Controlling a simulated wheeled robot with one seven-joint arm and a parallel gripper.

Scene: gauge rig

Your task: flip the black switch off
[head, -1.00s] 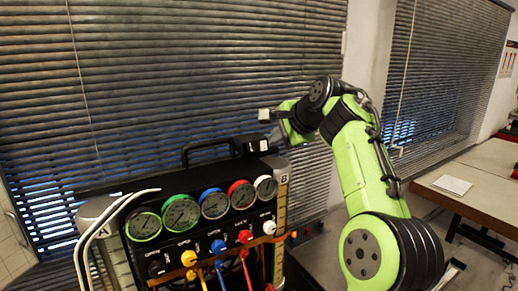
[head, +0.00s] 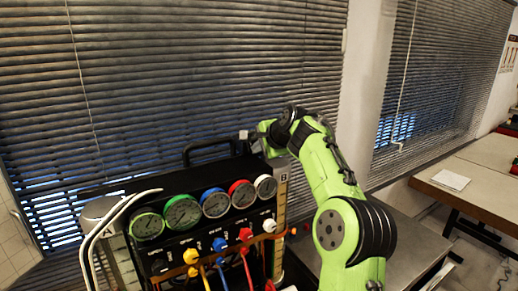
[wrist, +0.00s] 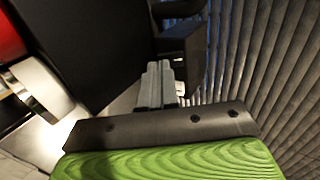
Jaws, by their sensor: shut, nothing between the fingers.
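The black gauge rig (head: 200,188) stands in front of the blinds. A row of coloured knobs or switches runs below its gauges. The black one (head: 158,267) is at the left end, dark against the dark panel; its on or off position is too small to tell. My gripper (head: 243,134) is over the rig's rear top right, beside the black carrying handle (head: 208,146) and far from the black knob. In the wrist view my gripper's fingers (wrist: 157,80) are together and empty, close to a black block (wrist: 181,48); whether they touch it is unclear.
Yellow (head: 190,257), blue (head: 219,244), red (head: 245,234) and white (head: 269,225) knobs sit beside the black one, with coloured hoses hanging below. Pale curved tubes (head: 97,240) flank the rig's left. Blinds (head: 180,75) stand close behind.

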